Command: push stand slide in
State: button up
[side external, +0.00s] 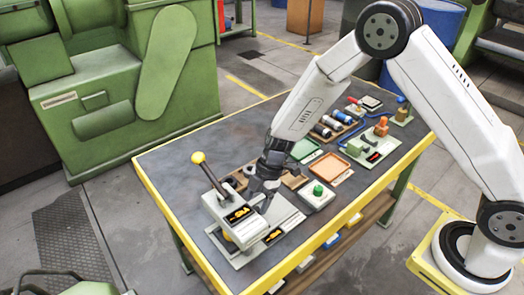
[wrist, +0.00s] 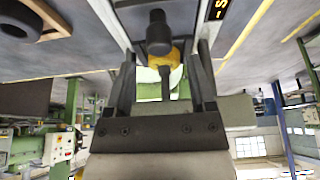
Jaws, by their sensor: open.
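The slide itself is hard to make out, partly hidden by my gripper.
A box with a green button (side external: 318,192) stands just right of the base plate. Orange (side external: 330,168) and green (side external: 305,149) trays, small cylinders (side external: 330,123) and fixtures lie farther back. The dark table (side external: 180,160) has a yellow edge and free room at its left.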

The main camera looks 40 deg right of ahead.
jog(key=shift+d+r, duration=0.1)
jog(key=d+r, duration=0.4)
jog(key=d, duration=0.2)
jog(key=shift+d, duration=0.4)
dwell(0.6)
jog(key=s+d+r+m+t+h, duration=0.1)
jog(key=s+d+r+m+h, duration=0.1)
jog(key=s+m, duration=0.5)
jog(key=s+d+r+m+t+h, duration=0.1)
jog(key=s+d+r+m+h, duration=0.1)
jog(key=s+d+r+m, duration=0.2)
jog(key=s+r+m, duration=0.3)
jog(key=s+m, duration=0.1)
jog(key=m, duration=0.3)
jog(key=shift+d+r+t+h, duration=0.15)
jog(key=shift+d+t+h, duration=0.1)
jog(key=shift+t+h, duration=0.05)
